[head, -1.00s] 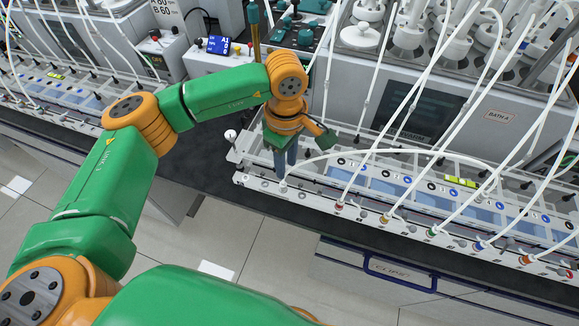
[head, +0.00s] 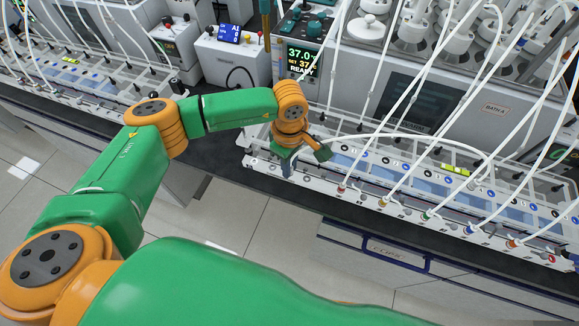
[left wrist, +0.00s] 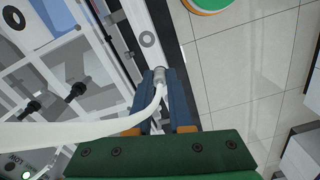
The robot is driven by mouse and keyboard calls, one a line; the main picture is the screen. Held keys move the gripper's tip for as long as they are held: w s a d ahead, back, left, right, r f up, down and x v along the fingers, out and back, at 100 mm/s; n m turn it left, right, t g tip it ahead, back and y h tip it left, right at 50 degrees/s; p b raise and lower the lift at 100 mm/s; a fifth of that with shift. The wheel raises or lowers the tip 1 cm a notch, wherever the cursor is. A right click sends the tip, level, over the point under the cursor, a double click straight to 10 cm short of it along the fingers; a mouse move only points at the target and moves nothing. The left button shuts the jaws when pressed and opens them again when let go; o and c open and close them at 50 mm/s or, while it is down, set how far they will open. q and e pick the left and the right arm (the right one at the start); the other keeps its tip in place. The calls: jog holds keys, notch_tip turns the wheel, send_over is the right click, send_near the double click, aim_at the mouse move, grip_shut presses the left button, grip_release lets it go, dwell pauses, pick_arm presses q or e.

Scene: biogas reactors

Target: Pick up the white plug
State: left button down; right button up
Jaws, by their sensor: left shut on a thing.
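My left gripper (head: 287,170) is at the left end of the long clear-walled rack (head: 262,165), by its front rail. In the left wrist view the two blue fingers (left wrist: 161,74) are shut on the white plug (left wrist: 160,76), a small grey-white cylinder with a thick white tube (left wrist: 90,132) leaving it to the left. In the head view the fingers hide the plug, while its tube (head: 400,136) arches right over the rack. I cannot tell whether the plug still touches the rail. My right gripper is out of view.
Several tubes with coloured plugs run to the rack's front rail at right. A bath unit (head: 420,100) with white-capped reactors stands behind. A control box reading 37.0 (head: 302,55) stands behind the gripper. Another rack (head: 80,75) is at far left. The floor in front is clear.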

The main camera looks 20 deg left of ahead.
pick_arm(q)
jog(key=shift+r+b, duration=0.3)
jog(key=shift+b, duration=0.2)
jog(key=r+b, duration=0.2)
jog(key=r, duration=0.1)
jog(key=shift+s+d, duration=0.15)
jog(key=shift+s, duration=0.25)
jog(key=s+d+r+b, duration=0.3)
jog(key=s+r+b, duration=0.2)
jog(key=s+r, duration=0.4)
jog(key=s, duration=0.4)
jog(key=shift+r, duration=0.25)
jog(key=shift+r+p, duration=0.95)
jog(key=shift+r, duration=0.55)
